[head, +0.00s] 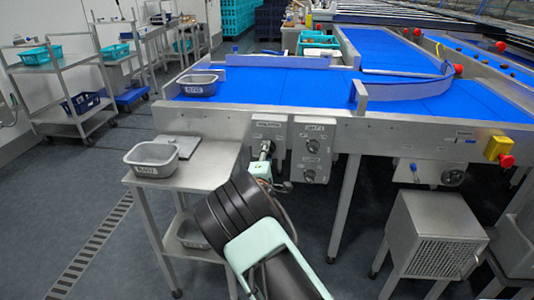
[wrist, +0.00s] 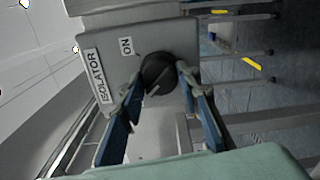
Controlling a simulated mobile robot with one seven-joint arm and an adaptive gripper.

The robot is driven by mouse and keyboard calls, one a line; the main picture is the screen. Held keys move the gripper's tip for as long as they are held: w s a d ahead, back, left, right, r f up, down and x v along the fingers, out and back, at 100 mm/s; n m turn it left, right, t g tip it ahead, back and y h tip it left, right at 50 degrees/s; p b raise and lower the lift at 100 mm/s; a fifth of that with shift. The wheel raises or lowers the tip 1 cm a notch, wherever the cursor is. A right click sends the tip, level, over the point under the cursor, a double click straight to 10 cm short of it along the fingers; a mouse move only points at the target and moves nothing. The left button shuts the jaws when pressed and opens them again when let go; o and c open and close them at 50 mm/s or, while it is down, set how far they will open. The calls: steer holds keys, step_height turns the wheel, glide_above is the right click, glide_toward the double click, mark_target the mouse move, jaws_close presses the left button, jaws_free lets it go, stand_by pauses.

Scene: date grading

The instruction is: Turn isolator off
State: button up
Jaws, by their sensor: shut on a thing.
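The isolator is a grey box (wrist: 105,45) with an ISOLATOR label, an ON label and a round black knob (wrist: 158,68), seen in the wrist view. My gripper (wrist: 158,88) has one blue-padded finger on either side of the knob and is shut on it. A pale line shows on the knob, slanting across its face; an OFF label is not visible. In the head view, the isolator box (head: 268,128) sits on the conveyor's front frame, with my gripper (head: 263,158) up against it and hiding most of its knob.
A grey panel (head: 312,150) with several black knobs is just right of the isolator. A steel side table (head: 190,178) with a grey tub (head: 152,160) stands to the left. A yellow box with a red stop button (head: 506,160) is further right.

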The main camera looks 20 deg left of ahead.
steer(key=shift+d+n, duration=0.1)
steer(key=shift+n, duration=0.4)
steer(key=shift+f, duration=0.1)
steer(key=o, duration=1.2)
steer(key=shift+c, duration=0.2)
steer(key=v, duration=1.2)
